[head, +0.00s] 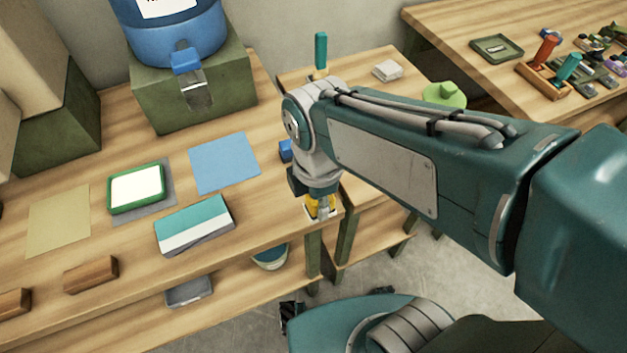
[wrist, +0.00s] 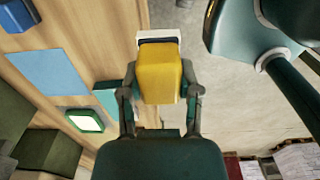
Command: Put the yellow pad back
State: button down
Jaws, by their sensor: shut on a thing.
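My gripper (head: 318,190) points down near the right front corner of the long wooden table. It is shut on a yellow thing, taken as the yellow pad (wrist: 159,72), with one finger on each side in the wrist view. The pad looks like a thick yellow block with a dark band and a white part at its far end. In the head view only a small part of the yellow pad (head: 311,208) shows below my gripper. A flat yellowish mat (head: 58,220) lies bare at the table's left.
A blue mat (head: 224,163) lies bare. A green-framed white pad (head: 136,189) sits on a grey mat (head: 168,180). A teal-and-white box (head: 195,225) and a brown wooden block (head: 91,274) lie towards the front. A blue drum on a green stand (head: 195,85) is behind.

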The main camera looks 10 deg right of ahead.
jog(key=w+f, duration=0.2)
jog(key=w, duration=0.1)
jog(key=w+f, duration=0.3)
jog(key=w, duration=0.1)
jog(key=w+a+f, duration=0.1)
jog(key=w+f, duration=0.2)
jog(key=w, duration=0.1)
jog(key=shift+w+f, duration=0.2)
jog(key=shift+f, duration=0.05)
jog(key=shift+w+f, duration=0.15)
jog(key=shift+f, duration=0.75)
jog(key=shift+w+f, duration=0.1)
jog(key=shift+f, duration=0.75)
jog(key=shift+c, duration=1.5)
grip_release()
jog(key=shift+f, duration=0.1)
